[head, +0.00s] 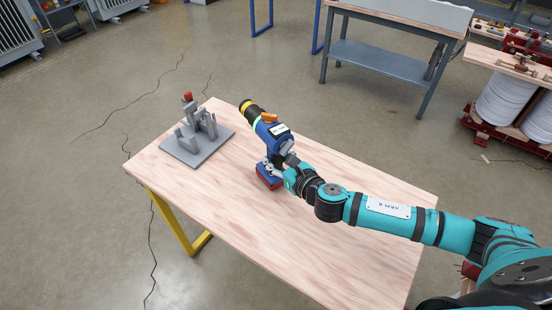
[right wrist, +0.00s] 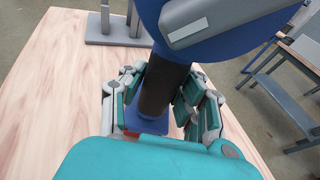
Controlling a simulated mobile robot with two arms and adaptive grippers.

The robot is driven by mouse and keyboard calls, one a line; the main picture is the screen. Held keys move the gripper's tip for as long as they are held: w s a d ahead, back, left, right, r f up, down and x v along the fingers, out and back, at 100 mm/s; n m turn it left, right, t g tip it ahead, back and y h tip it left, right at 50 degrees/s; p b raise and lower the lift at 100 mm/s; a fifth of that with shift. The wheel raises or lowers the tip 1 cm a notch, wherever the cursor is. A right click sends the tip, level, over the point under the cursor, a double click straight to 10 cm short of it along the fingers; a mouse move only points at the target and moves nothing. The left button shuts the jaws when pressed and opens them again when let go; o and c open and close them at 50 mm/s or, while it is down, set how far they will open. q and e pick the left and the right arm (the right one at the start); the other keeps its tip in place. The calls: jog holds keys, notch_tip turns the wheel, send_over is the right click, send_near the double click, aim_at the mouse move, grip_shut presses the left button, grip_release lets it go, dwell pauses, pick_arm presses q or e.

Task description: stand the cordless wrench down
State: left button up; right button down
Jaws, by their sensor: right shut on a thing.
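The cordless wrench (head: 270,136) is blue and black with a yellow-green ring near its nose and a dark red and blue battery base (head: 268,176). It is upright on or just above the wooden table (head: 340,250), its nose pointing to the back left; I cannot tell whether the base touches the table. My right gripper (head: 285,172) is shut on the wrench's handle. In the right wrist view the fingers (right wrist: 160,100) stand on both sides of the dark handle (right wrist: 163,88), with the blue body (right wrist: 220,30) above. My left gripper is not in view.
A grey stand with several upright blocks and a red tip (head: 199,130) is on the table's far left corner. The right and front parts of the tabletop are bare. A grey workbench (head: 385,60) and white spools (head: 505,100) stand beyond the table.

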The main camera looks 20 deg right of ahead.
jog(key=shift+f, duration=0.15)
dwell(0.3)
jog(key=c, duration=0.9)
grip_release()
jog(key=shift+s+f, duration=0.15)
jog(key=shift+f, duration=0.15)
jog(key=v, duration=1.2)
jog(key=shift+r, duration=0.2)
jog(key=shift+a, duration=0.1)
